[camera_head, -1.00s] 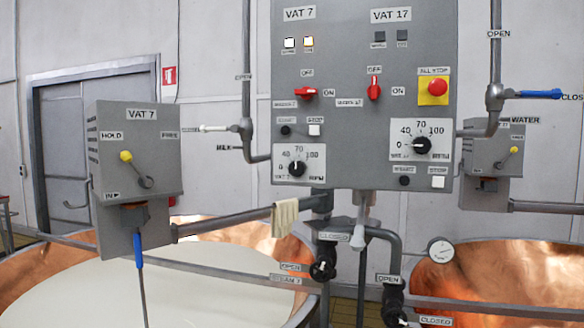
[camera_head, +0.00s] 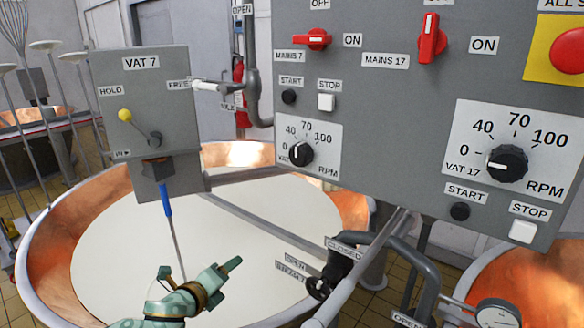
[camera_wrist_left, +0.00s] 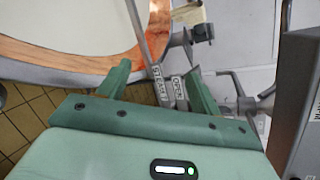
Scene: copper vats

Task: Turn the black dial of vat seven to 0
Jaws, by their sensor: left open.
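The black dial of vat 7 (camera_head: 301,153) is on a white scale plate, low on the left of the grey control panel (camera_head: 400,115). The plate reads 0, 40, 70 and 100. The dial's white mark is small, and I cannot read its exact setting. My left gripper (camera_head: 200,268) is low in the head view, over the milk vat, below and left of the dial and well apart from it. In the left wrist view its two green fingers (camera_wrist_left: 160,82) are spread with nothing between them. The dial is not visible there. My right gripper is not in view.
The vat 17 dial (camera_head: 507,163) sits to the right, its mark towards 0. START (camera_head: 289,97) and STOP (camera_head: 326,102) buttons and the red mains 7 switch (camera_head: 313,39) are above the vat 7 dial. The vat 7 lever box (camera_head: 150,110) hangs left; pipes and valves lie below the panel.

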